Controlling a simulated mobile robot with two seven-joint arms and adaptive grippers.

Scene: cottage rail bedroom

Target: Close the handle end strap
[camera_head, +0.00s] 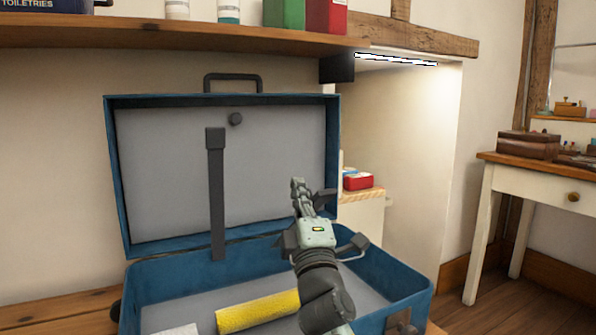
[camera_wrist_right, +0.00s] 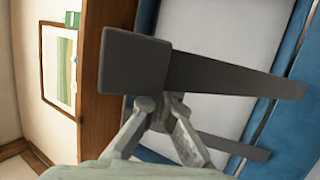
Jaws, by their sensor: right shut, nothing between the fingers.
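The blue suitcase (camera_head: 230,262) stands open, with its grey-lined lid (camera_head: 165,180) upright. A dark strap (camera_head: 216,200) with a block-shaped end stands upright against the lid lining, left of the lid's middle. In the wrist view a dark strap (camera_wrist_right: 220,80) with a block end (camera_wrist_right: 135,62) crosses close in front of my right gripper (camera_wrist_right: 162,102). In the head view my right gripper (camera_head: 298,184) is shut and empty, right of the strap and over the case. My left gripper is out of view.
A yellow roll (camera_head: 258,311) lies in the case. The lid's handle (camera_head: 233,77) is just below a wooden shelf (camera_head: 180,36) holding bottles and boxes. A red box (camera_head: 357,182) and a desk (camera_head: 520,164) stand to the right.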

